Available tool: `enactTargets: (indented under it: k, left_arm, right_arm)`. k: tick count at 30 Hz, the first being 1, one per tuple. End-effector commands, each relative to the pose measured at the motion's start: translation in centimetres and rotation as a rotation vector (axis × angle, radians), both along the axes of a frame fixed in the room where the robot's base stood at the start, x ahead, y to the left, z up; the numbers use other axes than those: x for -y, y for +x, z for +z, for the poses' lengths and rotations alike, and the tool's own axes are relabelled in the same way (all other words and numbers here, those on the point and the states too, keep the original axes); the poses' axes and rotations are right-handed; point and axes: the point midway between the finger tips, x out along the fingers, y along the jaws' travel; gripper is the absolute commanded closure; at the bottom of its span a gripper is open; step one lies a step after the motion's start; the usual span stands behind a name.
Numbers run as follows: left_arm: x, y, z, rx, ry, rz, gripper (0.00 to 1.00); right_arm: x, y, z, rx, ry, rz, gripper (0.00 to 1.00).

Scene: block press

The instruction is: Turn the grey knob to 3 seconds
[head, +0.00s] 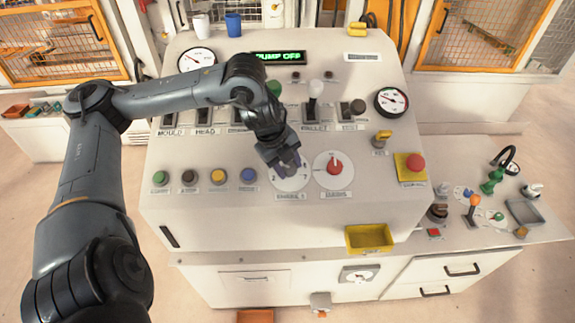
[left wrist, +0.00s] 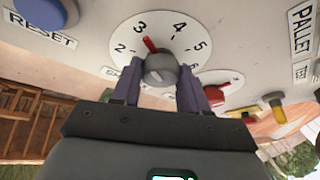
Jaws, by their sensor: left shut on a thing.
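The grey knob (left wrist: 162,70) sits at the middle of a white round dial (left wrist: 190,50) numbered from 2 to 6 where visible. Its red pointer (left wrist: 150,44) points at the 3. My left gripper (left wrist: 158,85) is shut on the grey knob, with one purple finger on each side of it. In the head view my left gripper (head: 289,165) reaches down to the dial (head: 292,182) and hides the knob. My right gripper is not in view.
A red knob (head: 335,168) on a second dial stands just right of the grey knob's dial. A blue button (head: 248,175) and other buttons line up to the left. A yellow tray (head: 370,238) is at the panel's front, and a red stop button (head: 415,163) is further right.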

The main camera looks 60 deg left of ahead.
Motion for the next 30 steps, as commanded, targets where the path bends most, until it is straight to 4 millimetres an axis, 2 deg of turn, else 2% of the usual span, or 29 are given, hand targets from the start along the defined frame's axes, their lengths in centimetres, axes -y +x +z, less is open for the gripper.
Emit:
enactTargets:
  k: [7, 8, 12, 23, 26, 30]
  left_arm:
    - [0.0, 0.0, 0.0, 0.001, 0.000, 0.000, 0.87]
    - [0.0, 0.0, 0.0, 0.001, 0.000, 0.000, 0.52]
    - [0.0, 0.0, 0.0, 0.000, 0.000, 0.000, 0.31]
    - [0.0, -0.1, 0.3, 0.001, 0.001, -0.001, 0.31]
    - [-0.1, -0.3, 1.0, 0.003, 0.002, 0.000, 0.31]
    - [-0.1, -0.9, 3.0, 0.005, 0.004, 0.000, 0.31]
  right_arm:
    - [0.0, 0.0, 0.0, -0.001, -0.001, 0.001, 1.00]
    - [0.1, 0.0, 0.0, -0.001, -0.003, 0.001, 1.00]
    - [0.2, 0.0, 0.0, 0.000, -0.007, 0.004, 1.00]
    - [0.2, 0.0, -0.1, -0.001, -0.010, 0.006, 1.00]
    - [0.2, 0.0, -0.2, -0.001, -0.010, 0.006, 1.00]
    - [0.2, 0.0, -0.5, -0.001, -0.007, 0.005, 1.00]
